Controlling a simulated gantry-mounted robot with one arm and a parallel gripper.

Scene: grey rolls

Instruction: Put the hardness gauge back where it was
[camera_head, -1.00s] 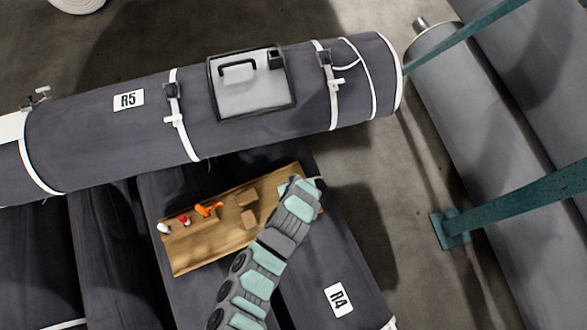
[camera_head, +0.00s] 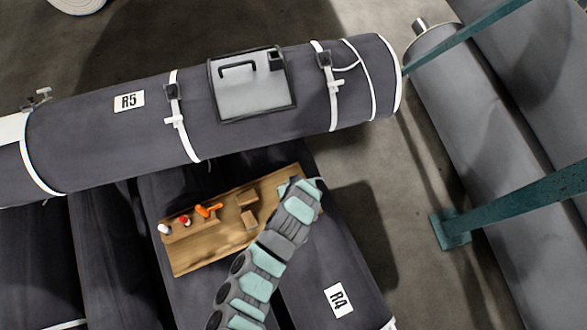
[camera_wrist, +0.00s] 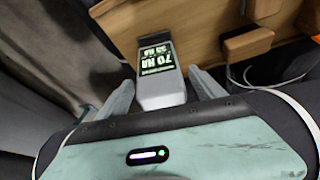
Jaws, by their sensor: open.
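The hardness gauge (camera_wrist: 160,62) is a grey block with a dark top end and a lit screen with green digits, in the wrist view. It stands between the two fingers of my gripper (camera_wrist: 162,84), which are open with a narrow gap on each side. The gauge is beside the end of the wooden board (camera_wrist: 190,30). I cannot tell exactly what it rests on. In the head view my gripper (camera_head: 309,184) is over the right end of the wooden board (camera_head: 195,258), and my arm hides the gauge there.
The board carries wooden blocks (camera_head: 249,219), an orange item (camera_head: 208,210) and small red and white items. A thin white cord (camera_wrist: 262,84) lies near the right finger. The roll marked R5 (camera_head: 60,150), bearing a grey case (camera_head: 255,92), lies behind. A teal post foot (camera_head: 452,230) stands right.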

